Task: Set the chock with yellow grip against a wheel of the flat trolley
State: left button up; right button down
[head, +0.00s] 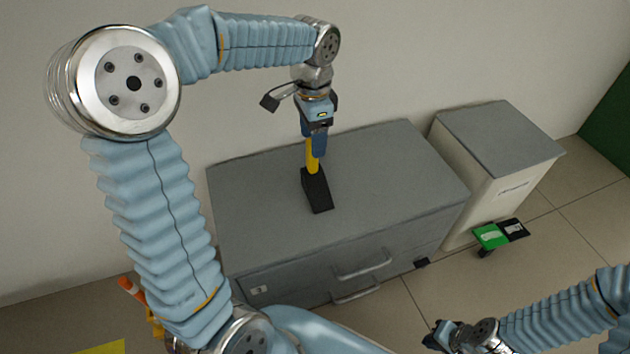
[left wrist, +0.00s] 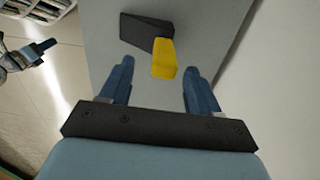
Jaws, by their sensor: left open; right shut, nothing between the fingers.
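The chock is a black wedge (head: 317,192) with an upright yellow grip (head: 313,157). It sits on top of the low grey drawer cabinet (head: 400,165). My left gripper (head: 314,142) points down over the chock, its fingers at the upper part of the grip. In the left wrist view the yellow grip (left wrist: 164,60) shows between and just beyond the open fingers (left wrist: 158,80); I cannot tell whether they touch it. My right gripper (head: 436,338) is shut and empty at the lower right.
A taller pale cabinet with a grey top (head: 500,140) stands right of the drawer cabinet. A green piece (head: 490,236) and a black piece (head: 513,229) sit low beside it. The wall is close behind. Tiled floor (head: 450,290) is open in front.

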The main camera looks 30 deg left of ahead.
pick_arm(q)
send_over(317, 176)
jog(key=a, duration=0.2)
jog(key=f, duration=0.3)
jog(key=f+b, duration=0.1)
jog(key=f, duration=0.1)
jog(key=shift+w+d+f, duration=0.1)
jog(key=shift+w+f, duration=0.25)
jog(key=shift+w, duration=0.05)
grip_shut()
